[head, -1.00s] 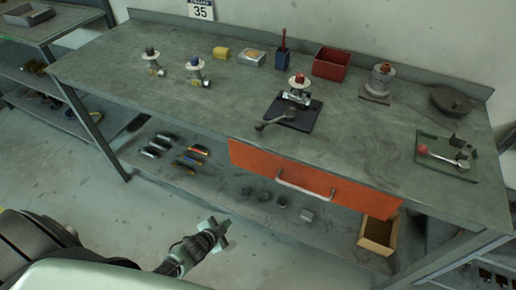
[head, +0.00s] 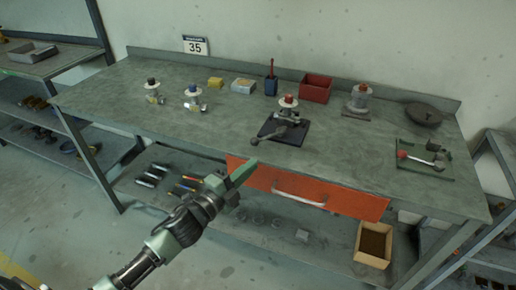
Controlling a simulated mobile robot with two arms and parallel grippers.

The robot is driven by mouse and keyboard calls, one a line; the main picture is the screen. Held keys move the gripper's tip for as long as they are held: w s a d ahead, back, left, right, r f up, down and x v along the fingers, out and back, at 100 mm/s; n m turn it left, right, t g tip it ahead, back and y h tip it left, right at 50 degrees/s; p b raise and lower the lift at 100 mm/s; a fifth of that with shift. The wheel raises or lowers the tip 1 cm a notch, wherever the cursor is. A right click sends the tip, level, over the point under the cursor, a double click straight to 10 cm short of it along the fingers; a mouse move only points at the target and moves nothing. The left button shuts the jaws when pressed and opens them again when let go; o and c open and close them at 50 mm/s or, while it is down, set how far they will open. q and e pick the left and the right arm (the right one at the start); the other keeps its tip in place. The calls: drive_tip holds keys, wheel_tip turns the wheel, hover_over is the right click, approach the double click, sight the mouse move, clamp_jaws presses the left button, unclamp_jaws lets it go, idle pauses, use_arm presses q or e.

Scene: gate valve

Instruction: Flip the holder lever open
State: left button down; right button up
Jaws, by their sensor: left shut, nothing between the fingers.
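A holder on a dark base plate (head: 299,135) stands at the middle of the workbench. A valve with a red top (head: 288,100) sits upright in it. A grey lever (head: 266,134) with a dark end reaches from it to the front left, low over the bench. My left gripper (head: 243,172) is shut and empty, in front of the bench by the orange drawer, apart from the holder and lever. Its fingers point up and to the right. My right gripper is not in view.
A green plate (head: 425,167) with a red-knobbed lever lies at the bench's right end. Two valves (head: 153,92) (head: 193,98) stand at the left. A red bin (head: 316,88) stands at the back. The orange drawer (head: 300,190) is below the bench top. The bench's left front is clear.

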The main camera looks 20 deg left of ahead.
use_arm(q)
drive_tip(key=shift+w, duration=0.1)
drive_tip(key=p, duration=0.2)
hover_over(258, 157)
drive_tip(key=d, duration=0.4)
drive_tip(key=shift+w+r, duration=0.2)
drive_tip(key=shift+r, duration=0.25)
drive_tip(key=a, duration=0.1)
drive_tip(key=a+f, duration=0.1)
drive_tip(key=a, duration=0.1)
drive_tip(key=shift+s+a, duration=0.1)
drive_tip(key=shift+a, duration=0.4)
